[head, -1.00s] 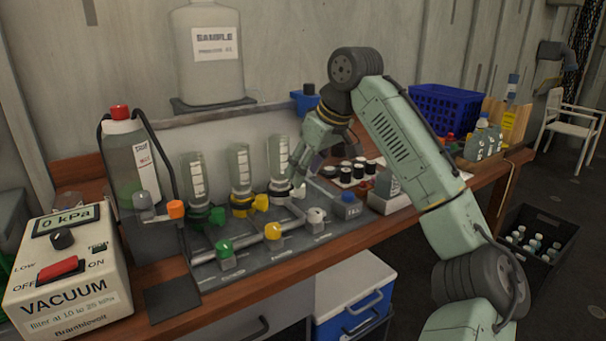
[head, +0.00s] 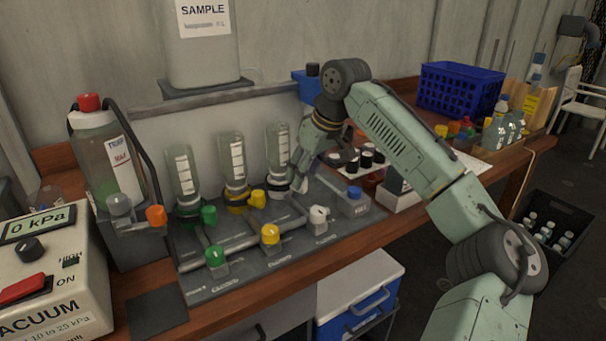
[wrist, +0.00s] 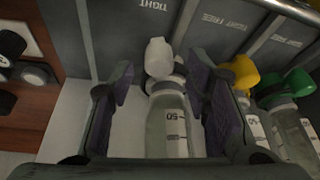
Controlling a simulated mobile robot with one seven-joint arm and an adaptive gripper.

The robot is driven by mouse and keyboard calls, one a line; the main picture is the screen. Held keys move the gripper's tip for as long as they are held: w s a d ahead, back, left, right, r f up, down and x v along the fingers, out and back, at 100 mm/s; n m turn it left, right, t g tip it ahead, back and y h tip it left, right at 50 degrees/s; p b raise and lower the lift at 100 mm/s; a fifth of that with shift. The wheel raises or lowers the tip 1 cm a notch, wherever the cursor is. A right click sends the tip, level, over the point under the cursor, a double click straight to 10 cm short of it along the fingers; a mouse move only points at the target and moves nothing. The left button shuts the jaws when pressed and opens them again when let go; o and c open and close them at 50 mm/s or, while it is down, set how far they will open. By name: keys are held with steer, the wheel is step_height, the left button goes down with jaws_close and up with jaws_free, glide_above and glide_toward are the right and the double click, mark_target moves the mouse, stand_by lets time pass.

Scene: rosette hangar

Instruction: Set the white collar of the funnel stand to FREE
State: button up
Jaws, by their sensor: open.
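The white collar (head: 279,189) sits at the foot of the rightmost clear funnel (head: 277,150) on the grey stand. Its white lug shows in the wrist view (wrist: 158,58), pointing away from the funnel, below the printed word TIGHT. My gripper (wrist: 160,75) is open, one finger on each side of the lug and funnel neck, with gaps visible. In the head view my gripper (head: 300,168) is beside the rightmost funnel and partly hides the collar. The word FREE for this collar cannot be seen in the wrist view.
The yellow collar (head: 257,198) and green collar (head: 208,214) stand to the left. Green, yellow and white valve knobs (head: 318,214) line the pipe in front. A blue-topped block (head: 353,193) and dark-capped vials (head: 366,158) stand to the right.

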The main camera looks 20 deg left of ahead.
steer(key=shift+x, duration=1.1)
jaws_close()
